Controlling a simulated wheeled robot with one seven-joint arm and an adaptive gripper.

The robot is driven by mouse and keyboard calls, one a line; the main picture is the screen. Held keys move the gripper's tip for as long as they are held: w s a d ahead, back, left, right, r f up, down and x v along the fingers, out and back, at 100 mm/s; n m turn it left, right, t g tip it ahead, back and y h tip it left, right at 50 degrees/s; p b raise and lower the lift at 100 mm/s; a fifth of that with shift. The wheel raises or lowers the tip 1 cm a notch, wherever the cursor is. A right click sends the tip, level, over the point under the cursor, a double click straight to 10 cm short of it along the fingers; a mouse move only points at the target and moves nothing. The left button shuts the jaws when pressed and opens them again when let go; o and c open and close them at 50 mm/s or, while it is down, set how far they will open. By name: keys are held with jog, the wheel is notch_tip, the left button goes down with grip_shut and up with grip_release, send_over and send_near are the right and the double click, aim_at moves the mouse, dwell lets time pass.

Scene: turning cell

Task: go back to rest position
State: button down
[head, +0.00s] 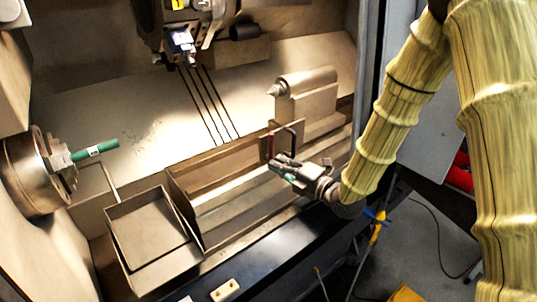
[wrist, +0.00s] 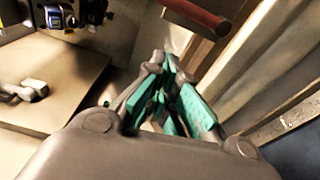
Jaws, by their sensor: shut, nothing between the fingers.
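My gripper (head: 277,167) is at the front of the lathe, right of centre in the head view, at the end of my sleeved arm. It is shut and empty. In the wrist view its green-padded fingers (wrist: 172,85) come together at the tips. Just beyond them, a red-brown bar (wrist: 196,16) shows at the top of the wrist view. It looks like the door handle (head: 270,146) that stands close by my gripper in the head view. I cannot tell whether they touch.
A chuck (head: 35,172) holds a green bar (head: 95,151) at the left. The tailstock (head: 306,97) is behind my gripper, and a tool turret (head: 182,40) hangs at the top. An empty metal tray (head: 147,232) is at the lower left. Floor shows at the lower right.

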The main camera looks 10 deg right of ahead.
jog(key=s+d+f+m+g+h, duration=0.2)
jog(key=s+f+m, duration=0.3)
jog(key=f, duration=0.4)
jog(key=s+d+f+m+g+h, duration=0.1)
jog(key=s+f+m+g+h, duration=0.3)
jog(key=f, duration=0.6)
jog(key=s+d+f+m+h, duration=0.1)
jog(key=s+d+f+m, duration=0.1)
jog(key=s+f+m, duration=0.6)
jog(key=s+d+f+m+g+h, duration=0.2)
jog(key=s+f+m+g, duration=0.2)
jog(key=s, duration=0.9)
jog(key=s+d+f+m+g+h, duration=0.2)
jog(key=s+f+m, duration=0.4)
jog(key=s+f, duration=0.3)
jog(key=s+d+g, duration=0.1)
jog(key=s, duration=0.3)
jog(key=shift+d+f+g, duration=0.25)
jog(key=shift+f+g, duration=0.1)
jog(key=shift+g, duration=0.05)
